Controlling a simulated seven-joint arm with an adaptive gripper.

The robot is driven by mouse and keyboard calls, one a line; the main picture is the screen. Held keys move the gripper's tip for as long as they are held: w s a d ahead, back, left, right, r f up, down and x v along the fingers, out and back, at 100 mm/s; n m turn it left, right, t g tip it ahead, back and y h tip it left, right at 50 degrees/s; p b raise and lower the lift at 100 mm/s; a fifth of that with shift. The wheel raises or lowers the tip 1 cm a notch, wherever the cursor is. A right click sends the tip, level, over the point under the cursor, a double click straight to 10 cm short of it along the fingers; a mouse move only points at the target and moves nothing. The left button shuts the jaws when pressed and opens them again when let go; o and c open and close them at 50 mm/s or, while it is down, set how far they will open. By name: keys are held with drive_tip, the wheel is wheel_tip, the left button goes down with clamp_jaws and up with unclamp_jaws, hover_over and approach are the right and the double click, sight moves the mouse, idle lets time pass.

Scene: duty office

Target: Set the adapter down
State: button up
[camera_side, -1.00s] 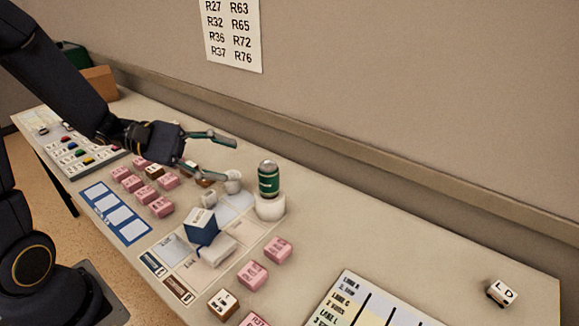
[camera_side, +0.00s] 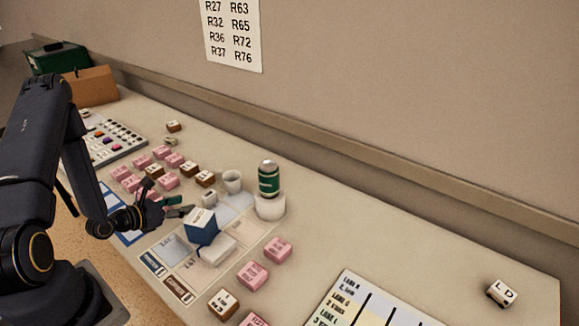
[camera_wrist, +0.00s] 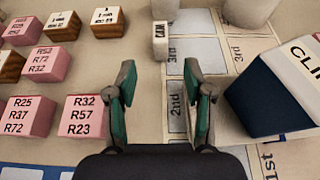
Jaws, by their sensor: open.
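No object is clearly marked as an adapter. A small white block with dark lettering that I cannot read surely, possibly the adapter, stands on the table in the wrist view (camera_wrist: 160,41) and in the side view (camera_side: 209,198). It is upright at the left edge of a printed mat (camera_side: 172,249), beyond my fingertips and apart from them. My gripper (camera_wrist: 160,82) is open with teal finger pads, and nothing is between them. In the side view my gripper (camera_side: 168,205) is low over the table, left of the blue box.
A blue box with a white top (camera_side: 202,227) stands close right of my gripper. Pink labelled blocks (camera_wrist: 85,115) and brown ones (camera_wrist: 62,25) stand to the left. A white cup (camera_side: 232,181) and a green can (camera_side: 268,180) on a white stand are beyond.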

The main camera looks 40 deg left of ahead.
sight(203, 198)
drive_tip(key=x, duration=0.9)
drive_tip(key=shift+w, duration=0.4)
drive_tip(key=shift+c, duration=0.4)
clamp_jaws()
drive_tip(key=shift+r, duration=0.15)
